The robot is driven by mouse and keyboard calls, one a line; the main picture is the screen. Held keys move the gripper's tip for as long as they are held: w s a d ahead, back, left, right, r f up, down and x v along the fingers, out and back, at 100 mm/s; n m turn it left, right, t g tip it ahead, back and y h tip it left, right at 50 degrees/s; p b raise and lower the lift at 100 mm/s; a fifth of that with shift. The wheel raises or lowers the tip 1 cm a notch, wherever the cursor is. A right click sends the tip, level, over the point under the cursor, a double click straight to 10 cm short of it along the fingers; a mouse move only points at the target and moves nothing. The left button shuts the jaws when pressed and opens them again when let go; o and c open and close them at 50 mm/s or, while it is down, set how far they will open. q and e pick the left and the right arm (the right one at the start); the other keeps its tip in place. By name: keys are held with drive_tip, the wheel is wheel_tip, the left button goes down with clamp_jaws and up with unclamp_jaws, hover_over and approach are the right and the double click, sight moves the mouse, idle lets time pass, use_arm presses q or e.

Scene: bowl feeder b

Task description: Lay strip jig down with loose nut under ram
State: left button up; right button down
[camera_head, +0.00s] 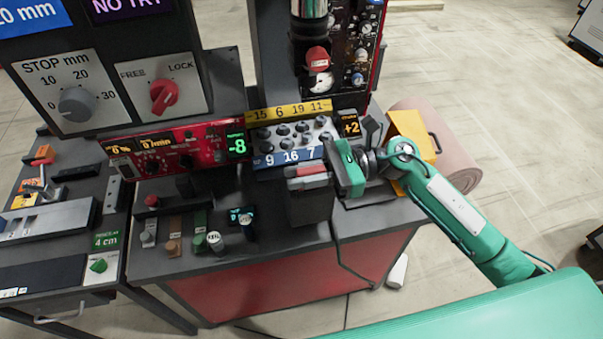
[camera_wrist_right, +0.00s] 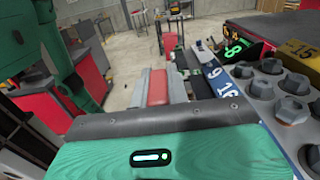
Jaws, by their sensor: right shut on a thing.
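The strip jig (camera_head: 290,135) is a grey block with several bolt-like nuts on top. A yellow number band runs along its far side and a blue one along its near side. It also shows at the right of the right wrist view (camera_wrist_right: 290,105). My right gripper (camera_head: 311,178) is at the jig's near right side and appears shut on it. The exact grip is hard to make out. The ram (camera_head: 310,12) seems to be the metal cylinder above and behind the jig. I cannot tell which nut is loose. My left gripper is out of view.
A red control box (camera_head: 180,147) stands left of the jig. A yellow box (camera_head: 409,128) is right of it. Several coloured knobs (camera_head: 215,240) stand on the dark bench (camera_head: 285,262). A second table (camera_head: 60,275) is at the left.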

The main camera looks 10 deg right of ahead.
drive_tip(key=shift+f, duration=0.1)
drive_tip(key=c, duration=1.3)
unclamp_jaws()
drive_tip(key=shift+f, duration=0.1)
drive_tip(key=shift+d, duration=0.1)
